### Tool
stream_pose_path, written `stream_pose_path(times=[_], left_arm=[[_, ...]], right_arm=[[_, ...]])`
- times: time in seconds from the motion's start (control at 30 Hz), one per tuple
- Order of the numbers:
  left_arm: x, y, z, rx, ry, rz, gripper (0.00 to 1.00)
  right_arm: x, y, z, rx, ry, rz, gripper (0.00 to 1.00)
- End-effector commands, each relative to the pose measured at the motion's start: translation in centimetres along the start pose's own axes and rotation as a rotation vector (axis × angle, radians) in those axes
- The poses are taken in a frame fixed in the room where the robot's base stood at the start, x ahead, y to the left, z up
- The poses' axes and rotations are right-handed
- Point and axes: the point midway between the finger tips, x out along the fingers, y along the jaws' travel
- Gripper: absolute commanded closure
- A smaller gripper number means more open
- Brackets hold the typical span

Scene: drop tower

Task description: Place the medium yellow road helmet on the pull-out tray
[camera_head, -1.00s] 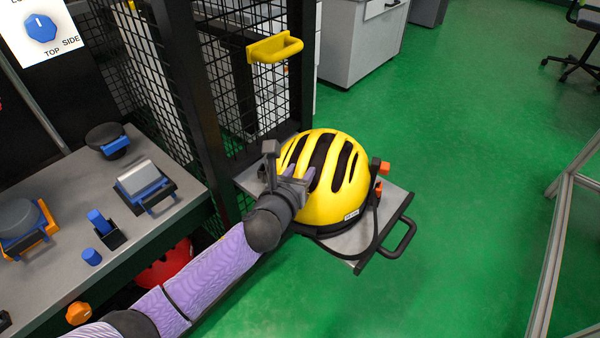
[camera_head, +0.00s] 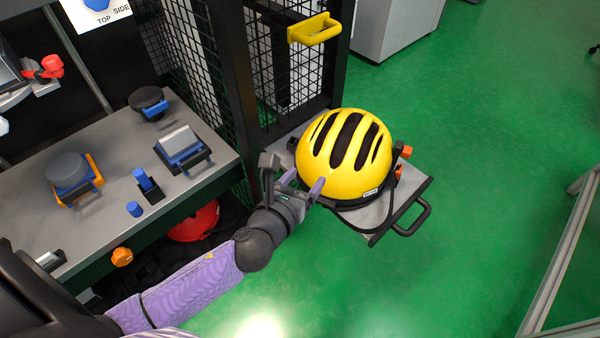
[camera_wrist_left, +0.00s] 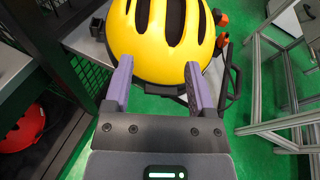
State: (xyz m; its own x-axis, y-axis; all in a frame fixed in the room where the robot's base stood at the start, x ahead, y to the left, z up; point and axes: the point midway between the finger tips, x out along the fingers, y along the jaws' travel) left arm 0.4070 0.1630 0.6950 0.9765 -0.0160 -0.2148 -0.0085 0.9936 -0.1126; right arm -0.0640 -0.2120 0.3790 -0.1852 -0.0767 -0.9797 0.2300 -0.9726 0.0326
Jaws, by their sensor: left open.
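The yellow road helmet (camera_head: 345,152) with dark vents sits upright on the grey pull-out tray (camera_head: 386,218), which has a black handle on its outer side. My left gripper (camera_head: 301,189) is at the near left side of the helmet, with its purple fingers spread and nothing between them. The left wrist view shows the helmet (camera_wrist_left: 160,40) just beyond the open fingers (camera_wrist_left: 158,82), apart from them as far as I can tell. My right gripper is not in view.
A mesh cage with a yellow handle (camera_head: 315,29) stands behind the tray. A grey workbench (camera_head: 100,190) with several fixtures is at the left. A red helmet (camera_head: 195,222) lies below the bench.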

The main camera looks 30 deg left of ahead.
Motion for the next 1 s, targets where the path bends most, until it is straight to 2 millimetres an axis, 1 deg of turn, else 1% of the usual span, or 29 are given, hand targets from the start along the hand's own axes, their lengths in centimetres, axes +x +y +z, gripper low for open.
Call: stream_pose_path(times=[0.03, 0.17, 0.2, 0.23, 0.27, 0.33, 0.37, 0.4, 0.43, 0.47, 0.5, 0.57, 0.6, 0.63, 0.67, 0.7, 0.73, 0.8, 0.83, 0.9, 1.0], left_arm=[[-0.4, 0.0, 0.1, -0.001, 0.001, 0.000, 0.29], [-0.6, 0.0, -0.1, -0.006, 0.003, 0.001, 0.29], [-0.6, 0.3, -0.9, -0.031, 0.022, 0.008, 0.29], [-0.6, 0.7, -2.0, -0.076, 0.053, 0.021, 0.29], [-0.7, 1.3, -3.9, -0.149, 0.100, 0.043, 0.29], [-2.0, 3.4, -10.5, -0.425, 0.261, 0.152, 0.29], [-3.3, 4.6, -14.2, -0.581, 0.339, 0.233, 0.29], [-5.8, 6.0, -19.1, -0.810, 0.432, 0.373, 0.29], [-8.2, 7.0, -22.6, -0.980, 0.485, 0.498, 0.29], [-10.9, 7.8, -25.9, -1.145, 0.522, 0.636, 0.29], [-14.9, 8.7, -29.7, -1.348, 0.540, 0.833, 0.29], [-21.2, 9.4, -34.1, -1.602, 0.507, 1.139, 0.29], [-25.2, 9.6, -36.2, -1.734, 0.449, 1.335, 0.29], [-28.0, 9.6, -37.3, -1.811, 0.393, 1.470, 0.29], [-30.5, 9.6, -38.2, -1.874, 0.331, 1.590, 0.29], [-33.4, 9.5, -39.0, -1.936, 0.246, 1.729, 0.29], [-35.2, 9.4, -39.4, -1.966, 0.185, 1.815, 0.29], [-38.0, 9.2, -39.9, -2.010, 0.073, 1.947, 0.29], [-38.7, 9.2, -40.0, -2.020, 0.042, 1.980, 0.29], [-39.4, 9.1, -40.1, -2.031, 0.006, 2.015, 0.29], [-39.4, 9.1, -40.1, -2.032, 0.003, 2.016, 0.29]], right_arm=[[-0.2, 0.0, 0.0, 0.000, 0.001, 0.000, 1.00], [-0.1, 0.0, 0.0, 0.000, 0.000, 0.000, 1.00], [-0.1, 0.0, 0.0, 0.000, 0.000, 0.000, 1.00], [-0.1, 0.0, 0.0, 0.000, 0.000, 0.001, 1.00], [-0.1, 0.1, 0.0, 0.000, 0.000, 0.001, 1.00], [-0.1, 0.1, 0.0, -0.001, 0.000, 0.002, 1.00], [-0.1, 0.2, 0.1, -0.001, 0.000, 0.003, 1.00], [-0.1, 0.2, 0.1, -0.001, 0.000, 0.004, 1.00], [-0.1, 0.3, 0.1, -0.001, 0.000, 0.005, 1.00], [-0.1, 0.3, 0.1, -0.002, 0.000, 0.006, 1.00], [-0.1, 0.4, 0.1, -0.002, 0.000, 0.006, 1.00], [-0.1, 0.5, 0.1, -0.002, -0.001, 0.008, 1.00], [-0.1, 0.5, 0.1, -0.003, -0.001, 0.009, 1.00], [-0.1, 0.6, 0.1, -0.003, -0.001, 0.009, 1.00], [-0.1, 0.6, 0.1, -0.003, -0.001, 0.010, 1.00], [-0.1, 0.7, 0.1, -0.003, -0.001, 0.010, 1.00], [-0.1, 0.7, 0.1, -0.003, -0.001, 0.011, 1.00], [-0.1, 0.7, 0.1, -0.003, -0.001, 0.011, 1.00], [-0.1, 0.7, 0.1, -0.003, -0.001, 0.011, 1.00], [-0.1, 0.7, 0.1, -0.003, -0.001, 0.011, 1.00], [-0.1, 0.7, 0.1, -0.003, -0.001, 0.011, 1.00]])
